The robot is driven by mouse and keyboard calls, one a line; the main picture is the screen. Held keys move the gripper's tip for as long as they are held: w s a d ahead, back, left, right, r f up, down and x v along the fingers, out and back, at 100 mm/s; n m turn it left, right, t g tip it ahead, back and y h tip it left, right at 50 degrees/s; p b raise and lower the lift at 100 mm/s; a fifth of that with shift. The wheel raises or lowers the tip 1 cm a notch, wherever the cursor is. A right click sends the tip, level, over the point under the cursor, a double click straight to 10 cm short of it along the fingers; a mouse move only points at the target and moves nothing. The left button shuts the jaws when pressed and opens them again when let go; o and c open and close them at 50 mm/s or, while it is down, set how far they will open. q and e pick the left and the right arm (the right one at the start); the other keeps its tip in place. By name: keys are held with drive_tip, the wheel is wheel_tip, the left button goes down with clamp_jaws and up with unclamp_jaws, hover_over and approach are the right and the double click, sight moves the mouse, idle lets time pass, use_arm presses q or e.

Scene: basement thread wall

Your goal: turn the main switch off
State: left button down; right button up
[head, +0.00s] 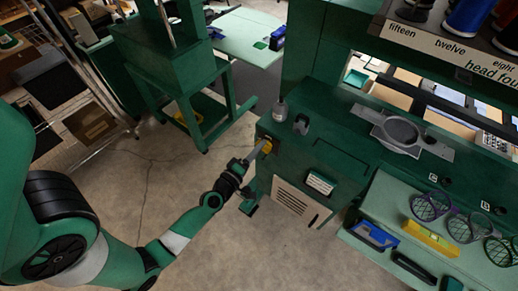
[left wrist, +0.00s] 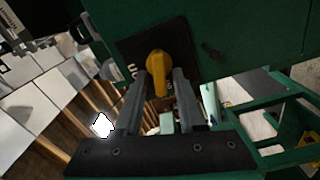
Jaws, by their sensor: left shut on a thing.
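The main switch is a yellow rotary handle (left wrist: 158,66) on a black plate (left wrist: 138,46), fixed to a green cabinet. In the head view the switch (head: 267,146) shows as a small yellow spot on the cabinet's left end. My left gripper (head: 257,151) reaches it from the lower left. In the left wrist view the left gripper's fingers (left wrist: 162,78) stand on both sides of the handle's lower part and are shut on it. The handle points roughly down in that picture. Pale lettering on the plate is partly hidden by the fingers. My right gripper is not in view.
The green machine cabinet (head: 345,150) carries a bottle (head: 280,110) near the switch. A green stand (head: 190,118) is left of it. At the lower right, a pale green shelf (head: 385,200) holds a blue tool (head: 374,236) and a yellow level (head: 432,238). The floor between is clear.

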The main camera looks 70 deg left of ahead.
use_arm(q)
drive_tip(key=shift+f+n, duration=0.1)
drive_tip(key=shift+n, duration=1.3)
drive_tip(key=c, duration=0.8)
unclamp_jaws()
drive_tip(key=shift+s, duration=0.1)
drive_tip(key=b+v, duration=0.3)
drive_tip(key=v, duration=0.8)
drive_tip(key=shift+s+d+f+b, duration=0.1)
drive_tip(key=shift+s+d+b, duration=0.1)
drive_tip(key=shift+b, duration=0.1)
